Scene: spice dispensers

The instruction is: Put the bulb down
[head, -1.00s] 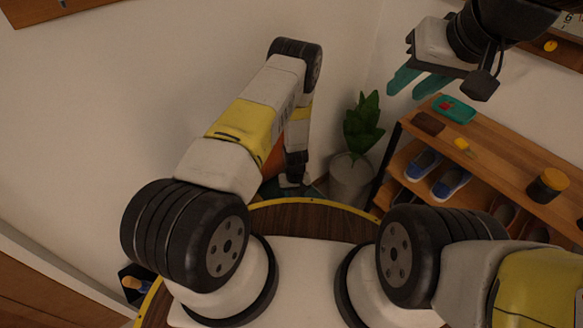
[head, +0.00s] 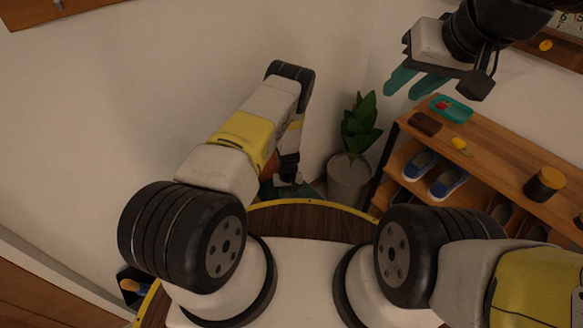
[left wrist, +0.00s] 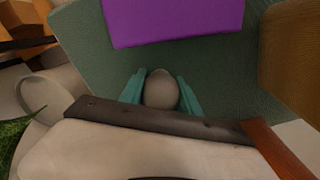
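The bulb (left wrist: 161,90) is a pale grey rounded shape in the left wrist view. It sits between the two teal fingers of my left gripper (left wrist: 161,98), which press close on both sides of it. Its lower part is hidden behind my gripper's body. A dark green surface lies beyond it; I cannot tell whether the bulb touches it.
A purple block (left wrist: 172,20) lies on the green surface (left wrist: 100,62). A potted plant (head: 359,130) stands beside a wooden shelf (head: 490,147).

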